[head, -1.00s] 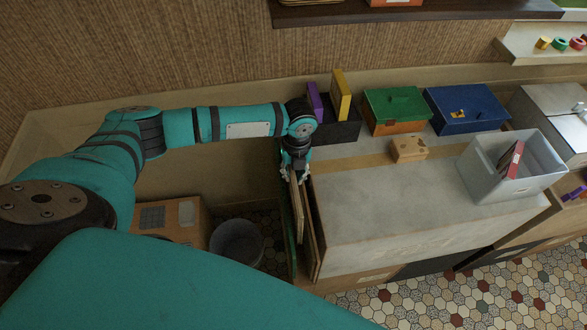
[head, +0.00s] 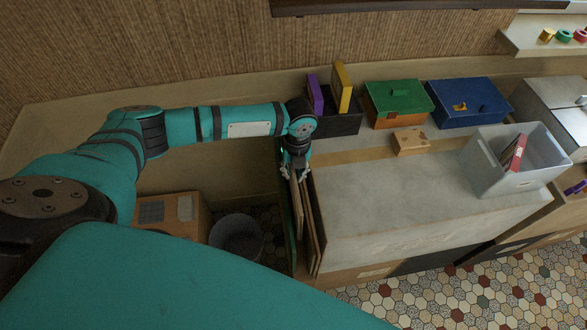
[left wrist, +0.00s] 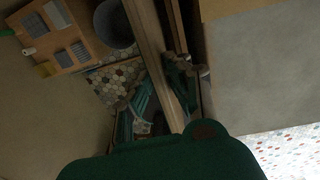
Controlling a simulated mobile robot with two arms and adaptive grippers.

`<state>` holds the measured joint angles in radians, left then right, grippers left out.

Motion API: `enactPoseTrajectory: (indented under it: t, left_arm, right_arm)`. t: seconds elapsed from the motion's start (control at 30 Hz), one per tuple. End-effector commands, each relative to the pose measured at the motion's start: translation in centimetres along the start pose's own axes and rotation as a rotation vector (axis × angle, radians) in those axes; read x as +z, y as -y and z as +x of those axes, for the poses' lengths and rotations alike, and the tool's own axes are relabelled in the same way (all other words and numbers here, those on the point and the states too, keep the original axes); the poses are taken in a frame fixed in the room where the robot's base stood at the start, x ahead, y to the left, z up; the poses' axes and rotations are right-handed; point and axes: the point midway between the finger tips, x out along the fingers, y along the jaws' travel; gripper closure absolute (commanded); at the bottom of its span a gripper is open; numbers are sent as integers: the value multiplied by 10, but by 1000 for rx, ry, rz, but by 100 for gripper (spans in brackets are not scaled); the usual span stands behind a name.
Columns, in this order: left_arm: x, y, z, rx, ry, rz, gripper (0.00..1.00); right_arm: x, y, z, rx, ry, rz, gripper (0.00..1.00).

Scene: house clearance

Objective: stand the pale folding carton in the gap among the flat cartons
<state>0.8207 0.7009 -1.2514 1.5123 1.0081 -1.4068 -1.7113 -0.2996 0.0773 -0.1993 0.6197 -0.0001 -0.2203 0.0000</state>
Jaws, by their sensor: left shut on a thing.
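The pale folding carton (head: 297,216) is a thin upright board at the left end of the pale counter. My left gripper (head: 298,173) points down and is shut on its top edge. In the left wrist view the carton (left wrist: 149,40) runs as a long pale strip between the fingers (left wrist: 160,92). Brown flat cartons (head: 315,235) stand just to its right against the counter side, and a green panel (head: 284,215) is on its left. The carton's lower end and how deep it sits are hard to see. My right gripper is not in view.
A grey bin (head: 238,236) and a brown box (head: 172,218) stand on the floor at left. On the counter (head: 400,190) are a small wooden block (head: 410,142), green (head: 398,98) and blue (head: 468,103) boxes, and a pale crate (head: 490,175).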

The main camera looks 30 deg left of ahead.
Motion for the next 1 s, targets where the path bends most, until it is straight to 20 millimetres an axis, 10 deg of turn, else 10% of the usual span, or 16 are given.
enactPoseTrajectory:
  t: [1.0]
  left_arm:
    - [-1, 4, 69, -1, -1, 1, 100]
  right_arm:
    - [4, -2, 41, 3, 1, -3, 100]
